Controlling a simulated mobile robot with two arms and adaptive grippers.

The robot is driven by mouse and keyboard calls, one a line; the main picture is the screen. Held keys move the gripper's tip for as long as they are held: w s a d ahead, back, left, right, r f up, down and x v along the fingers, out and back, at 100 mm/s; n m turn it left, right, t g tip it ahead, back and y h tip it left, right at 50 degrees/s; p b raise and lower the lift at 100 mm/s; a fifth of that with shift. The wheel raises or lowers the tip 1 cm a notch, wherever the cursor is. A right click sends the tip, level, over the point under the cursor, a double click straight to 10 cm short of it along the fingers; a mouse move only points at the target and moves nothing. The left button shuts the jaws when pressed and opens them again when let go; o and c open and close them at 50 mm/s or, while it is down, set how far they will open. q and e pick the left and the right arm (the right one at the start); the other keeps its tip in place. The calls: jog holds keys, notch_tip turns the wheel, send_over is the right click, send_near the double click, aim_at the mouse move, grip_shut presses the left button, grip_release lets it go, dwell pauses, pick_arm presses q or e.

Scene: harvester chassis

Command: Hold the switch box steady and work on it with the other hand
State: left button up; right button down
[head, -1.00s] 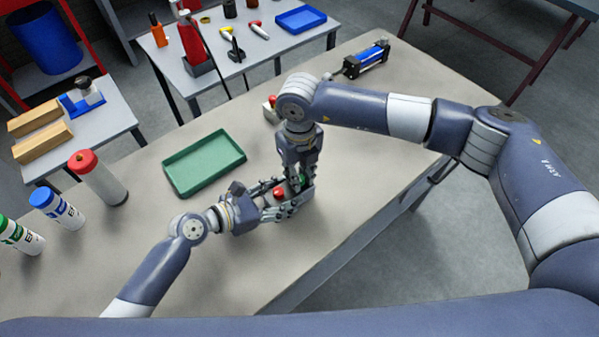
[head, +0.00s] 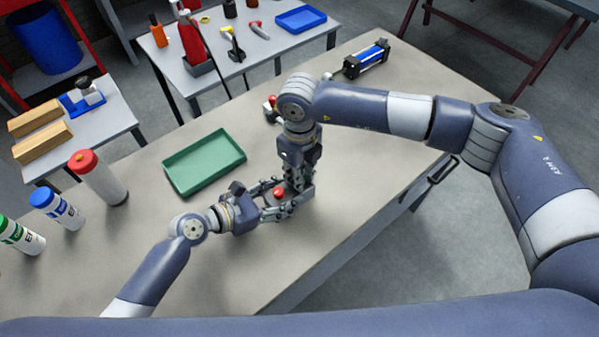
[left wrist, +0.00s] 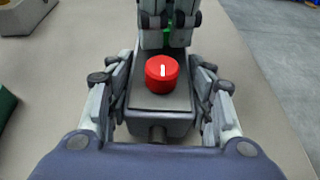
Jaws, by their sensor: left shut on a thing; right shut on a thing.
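The switch box (left wrist: 150,122) is a grey box with a red knob (left wrist: 162,73) bearing a white mark. It sits on the workbench; the knob also shows in the head view (head: 279,193). My left gripper (head: 272,202) is shut on the box, its fingers along both sides in the left wrist view (left wrist: 160,105). My right gripper (head: 298,180) comes down from above at the box's far end. It is shut on a green part (left wrist: 167,32) there, mostly hidden between its fingers.
A green tray (head: 205,187) lies left of the grippers. Another item with a red top (head: 271,102) is partly hidden behind my right arm. Several capped bottles (head: 98,177) stand at left. The bench's right front is clear.

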pick_arm(q)
jog(key=shift+f, duration=0.1)
pick_arm(e)
jog(key=c, duration=1.4)
grip_release()
jog(key=shift+r, duration=0.1)
notch_tip(320, 180, up, 12)
jog(key=shift+f, duration=0.1)
pick_arm(q)
jog(key=o, duration=1.6)
